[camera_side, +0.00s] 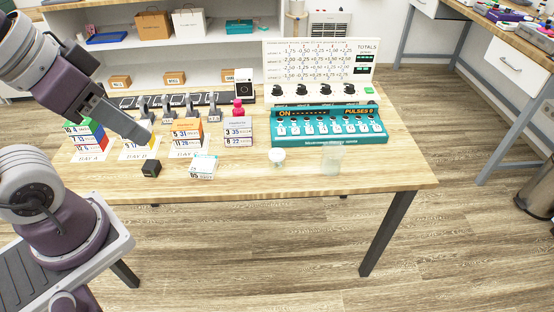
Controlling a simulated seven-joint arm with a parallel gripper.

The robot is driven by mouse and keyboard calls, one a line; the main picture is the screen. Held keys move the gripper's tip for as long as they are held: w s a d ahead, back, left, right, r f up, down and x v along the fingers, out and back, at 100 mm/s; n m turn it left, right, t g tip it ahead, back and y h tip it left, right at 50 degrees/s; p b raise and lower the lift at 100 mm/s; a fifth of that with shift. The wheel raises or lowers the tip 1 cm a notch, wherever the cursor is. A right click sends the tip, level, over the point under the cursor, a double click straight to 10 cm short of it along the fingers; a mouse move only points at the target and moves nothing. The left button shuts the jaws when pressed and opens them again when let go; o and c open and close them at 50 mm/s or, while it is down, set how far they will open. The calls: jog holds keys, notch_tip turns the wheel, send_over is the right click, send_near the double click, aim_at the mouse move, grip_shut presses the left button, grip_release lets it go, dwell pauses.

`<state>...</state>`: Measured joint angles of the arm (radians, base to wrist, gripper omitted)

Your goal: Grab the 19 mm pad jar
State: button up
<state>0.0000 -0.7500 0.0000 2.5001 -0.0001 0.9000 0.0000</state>
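A small, pale round jar (277,156) stands near the front middle of the wooden table. A clear, empty-looking container (333,159) stands to its right. I read no 19 mm marking on either, so I cannot tell for certain which is the pad jar. My gripper (147,138) is at the left of the table, over the middle bay card (131,153), well to the left of both. A yellow block (153,145) shows close to its tip; I cannot tell whether they touch. The finger gap is not clear.
A teal key console (272,138) stands behind the jar, with a knob panel behind it. The table's front right (395,177) is clear.

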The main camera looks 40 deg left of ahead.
jog(key=o, duration=0.6)
jog(key=shift+o, duration=0.2)
jog(key=m+g, duration=0.5)
jog(key=m, duration=1)
send_over(277, 153)
notch_tip(277, 153, down, 22)
jog(key=shift+m, duration=0.9)
notch_tip(277, 153, down, 14)
jog(key=shift+f, duration=0.1)
